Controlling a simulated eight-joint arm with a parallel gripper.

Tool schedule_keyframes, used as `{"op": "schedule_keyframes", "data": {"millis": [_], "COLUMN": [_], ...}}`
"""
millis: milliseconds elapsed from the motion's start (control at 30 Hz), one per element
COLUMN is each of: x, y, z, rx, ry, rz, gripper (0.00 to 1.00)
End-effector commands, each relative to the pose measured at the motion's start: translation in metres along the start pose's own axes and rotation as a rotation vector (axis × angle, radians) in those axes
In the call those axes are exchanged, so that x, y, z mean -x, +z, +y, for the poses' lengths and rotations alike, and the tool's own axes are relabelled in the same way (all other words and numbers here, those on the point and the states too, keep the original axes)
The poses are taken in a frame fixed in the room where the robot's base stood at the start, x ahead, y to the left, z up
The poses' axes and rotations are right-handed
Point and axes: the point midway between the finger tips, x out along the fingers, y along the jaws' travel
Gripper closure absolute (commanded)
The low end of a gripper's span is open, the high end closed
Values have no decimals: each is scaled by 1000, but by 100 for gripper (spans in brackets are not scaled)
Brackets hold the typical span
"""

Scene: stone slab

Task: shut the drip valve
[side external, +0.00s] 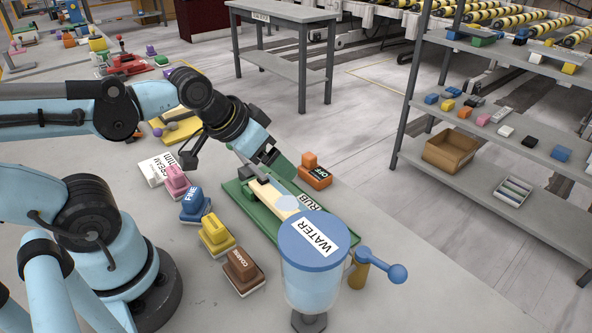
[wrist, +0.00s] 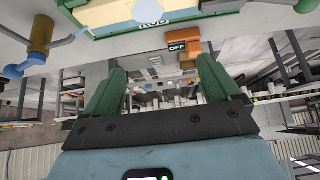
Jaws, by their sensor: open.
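The drip valve (side external: 358,274) is a brass body at the right side of the clear water tank (side external: 310,285), with a blue lever ending in a ball (side external: 397,273) that points right. The tank has a blue lid marked WATER. In the wrist view the valve (wrist: 40,33) shows at upper left, with its blue ball (wrist: 14,70) low at the left edge. My gripper (side external: 283,168) is up and left of the tank, above the far end of the green tray, apart from the valve. In the wrist view its green fingers (wrist: 160,75) are spread with nothing between them.
A green tray marked RUB (side external: 342,236) holds a pale slab (side external: 268,192). An orange block marked OFF (side external: 314,172) stands beside my gripper. Pink, blue, yellow and brown blocks (side external: 242,270) line the tray's left side. Bench space right of the valve is clear.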

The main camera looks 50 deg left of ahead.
Motion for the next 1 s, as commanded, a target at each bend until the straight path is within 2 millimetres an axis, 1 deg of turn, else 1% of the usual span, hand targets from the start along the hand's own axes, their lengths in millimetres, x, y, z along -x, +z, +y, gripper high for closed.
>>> {"op": "schedule_keyframes", "data": {"millis": [33,167,233,567,667,700,867,1000], "x": [1,8,16,73,89,93,90,90], "y": [0,-6,-12,-52,-64,-68,-73,-77], "z": [0,0,0,0,0,3,36,68], "rx": [0,0,0,0,0,0,28,59], "ry": [0,0,0,0,0,5,42,60], "rz": [0,0,0,0,0,-5,-69,-131], "gripper": [19,38,49,100,100,100,100,100]}}
